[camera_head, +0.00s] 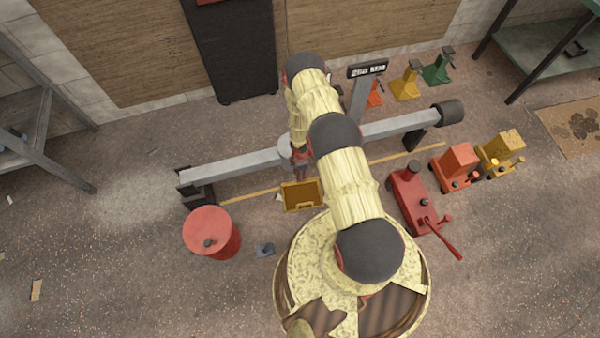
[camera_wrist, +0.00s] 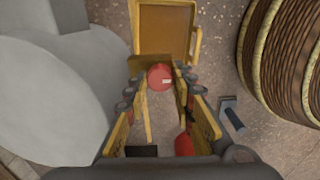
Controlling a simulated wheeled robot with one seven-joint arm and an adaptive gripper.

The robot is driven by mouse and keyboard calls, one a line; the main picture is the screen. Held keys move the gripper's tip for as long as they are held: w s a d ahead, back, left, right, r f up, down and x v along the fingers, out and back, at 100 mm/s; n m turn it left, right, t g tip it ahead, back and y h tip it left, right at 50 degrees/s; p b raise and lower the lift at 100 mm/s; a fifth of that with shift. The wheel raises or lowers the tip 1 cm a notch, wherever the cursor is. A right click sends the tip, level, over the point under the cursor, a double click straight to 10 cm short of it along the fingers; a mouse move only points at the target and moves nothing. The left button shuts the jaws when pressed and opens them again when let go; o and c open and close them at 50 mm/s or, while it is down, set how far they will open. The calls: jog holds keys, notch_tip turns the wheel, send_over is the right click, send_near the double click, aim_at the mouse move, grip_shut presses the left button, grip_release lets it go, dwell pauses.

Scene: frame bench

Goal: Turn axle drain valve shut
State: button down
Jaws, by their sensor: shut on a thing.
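The grey axle (camera_head: 225,168) lies across the floor on dark end stands, with a rounded housing at its middle. The housing (camera_wrist: 45,95) fills the left of the wrist view. The drain valve shows as a round red knob (camera_wrist: 160,77) with a small pale mark, between my yellow fingers. My gripper (camera_wrist: 163,72) is shut on this knob, beside the housing. In the head view my gripper (camera_head: 300,160) is small and partly hidden by my arm, and the valve cannot be made out. How far the valve is turned cannot be told.
A yellow tray (camera_head: 302,207) sits on the floor just in front of the axle; it also shows in the wrist view (camera_wrist: 166,8). A red drum (camera_head: 209,232) stands at left. A red floor jack (camera_head: 409,200) and small carts stand at right. Open floor lies far left.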

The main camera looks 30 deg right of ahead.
jog(key=c, duration=1.5)
grip_release()
